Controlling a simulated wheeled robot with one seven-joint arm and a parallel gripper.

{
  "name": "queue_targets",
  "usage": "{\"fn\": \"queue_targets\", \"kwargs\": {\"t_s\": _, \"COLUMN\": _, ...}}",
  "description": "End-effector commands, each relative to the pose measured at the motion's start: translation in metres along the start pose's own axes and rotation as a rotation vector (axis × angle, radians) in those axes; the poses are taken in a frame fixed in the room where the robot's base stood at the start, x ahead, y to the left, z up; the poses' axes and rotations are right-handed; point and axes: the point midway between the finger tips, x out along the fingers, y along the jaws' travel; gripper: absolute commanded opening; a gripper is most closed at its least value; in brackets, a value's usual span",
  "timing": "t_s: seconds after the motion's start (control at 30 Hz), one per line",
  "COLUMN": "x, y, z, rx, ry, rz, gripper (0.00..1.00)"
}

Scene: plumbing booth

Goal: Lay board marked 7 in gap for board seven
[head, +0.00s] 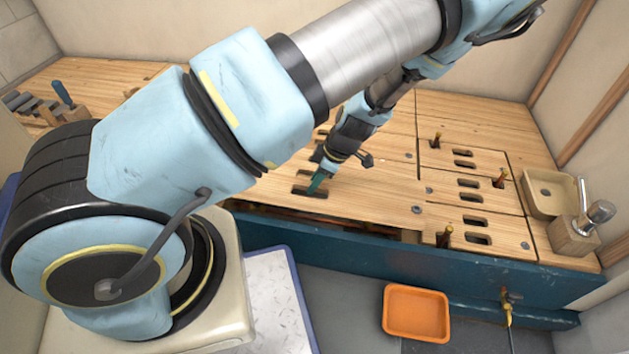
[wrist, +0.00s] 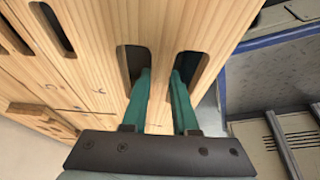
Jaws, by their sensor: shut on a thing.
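My gripper (head: 318,184) has its green fingers (wrist: 161,95) down in two hand slots of a pale wooden board (wrist: 158,55), shut on the strip of wood between them. The board (head: 375,200) shows in the head view as a wide plank at the front of the wooden deck. A dark gap (head: 325,222) shows below its front edge, above the blue front panel. I cannot tell whether the board rests level. Faint marks show on the wood in the wrist view, but I cannot read a 7. My arm hides the board's left part.
Slotted boards (head: 490,208) lie to the right, with upright brown pegs (head: 498,180) beside them. A beige basin (head: 550,190) and a metal-topped wooden block (head: 575,237) stand at far right. An orange tray (head: 417,312) lies on the floor. Tools (head: 62,95) stand at back left.

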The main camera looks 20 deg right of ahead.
Motion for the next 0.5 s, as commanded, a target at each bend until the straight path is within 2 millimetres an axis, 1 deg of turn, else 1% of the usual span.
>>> {"fn": "queue_targets", "kwargs": {"t_s": 0.03, "x": 0.005, "y": 0.000, "z": 0.002, "rx": 0.000, "ry": 0.000, "rz": 0.001, "gripper": 0.00}}
{"fn": "queue_targets", "kwargs": {"t_s": 0.5, "x": 0.036, "y": 0.000, "z": 0.015, "rx": 0.000, "ry": 0.000, "rz": 0.001, "gripper": 0.00}}
